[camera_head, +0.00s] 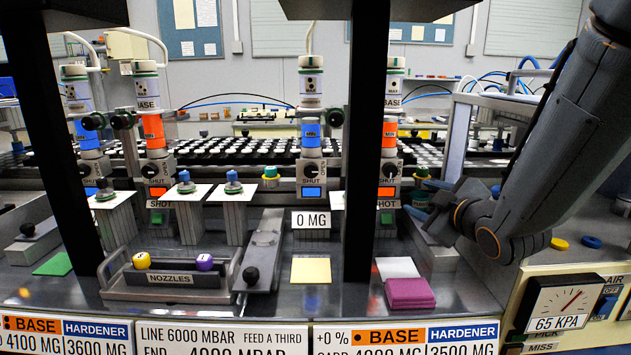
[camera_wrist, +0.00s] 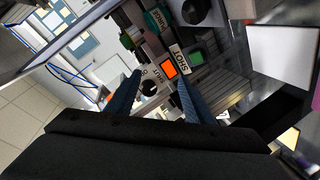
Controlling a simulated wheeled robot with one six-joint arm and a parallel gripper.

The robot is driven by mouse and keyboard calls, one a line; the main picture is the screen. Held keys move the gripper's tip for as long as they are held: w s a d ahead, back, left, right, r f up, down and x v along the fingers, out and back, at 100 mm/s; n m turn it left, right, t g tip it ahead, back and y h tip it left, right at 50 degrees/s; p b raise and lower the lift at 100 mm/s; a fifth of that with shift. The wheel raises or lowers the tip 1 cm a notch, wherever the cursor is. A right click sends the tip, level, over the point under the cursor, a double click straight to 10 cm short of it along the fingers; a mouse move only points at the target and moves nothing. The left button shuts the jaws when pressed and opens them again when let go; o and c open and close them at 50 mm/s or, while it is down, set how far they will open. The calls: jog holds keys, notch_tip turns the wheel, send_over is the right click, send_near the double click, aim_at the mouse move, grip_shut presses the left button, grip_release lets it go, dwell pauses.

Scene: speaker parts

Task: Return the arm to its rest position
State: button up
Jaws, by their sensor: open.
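My arm comes in from the right in the head view, and my gripper (camera_head: 432,212) is at its end, in front of the right-hand dispensing station with the orange-banded cartridge (camera_head: 389,135). In the wrist view, my gripper (camera_wrist: 160,82) shows two blue fingers spread apart with nothing held between them. Beyond the fingers are a black knob (camera_wrist: 149,88), an orange window and a SHOT label (camera_wrist: 179,59). I cannot tell from these views whether the fingers touch the station.
A pressure gauge panel (camera_head: 557,308) reading 65 KPA stands at the lower right, below my arm. A purple pad stack (camera_head: 410,294) and a yellow pad (camera_head: 311,270) lie on the bench. A nozzle tray (camera_head: 170,278) is at left. A dark upright post (camera_head: 366,150) stands left of my gripper.

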jog(key=s+a+r+m+g+h+p, duration=0.1)
jog(key=s+a+m+g+p, duration=0.1)
jog(key=s+m+g+p, duration=0.3)
jog(key=s+a+r+m+g+h+p, duration=0.1)
jog(key=s+m+g+p, duration=0.5)
jog(key=s+p, duration=0.8)
jog(key=s+a+r+g, duration=0.1)
jog(key=s+a+g, duration=0.1)
jog(key=s, duration=0.5)
jog(key=shift+s+r, duration=0.15)
jog(key=shift+r, duration=0.1)
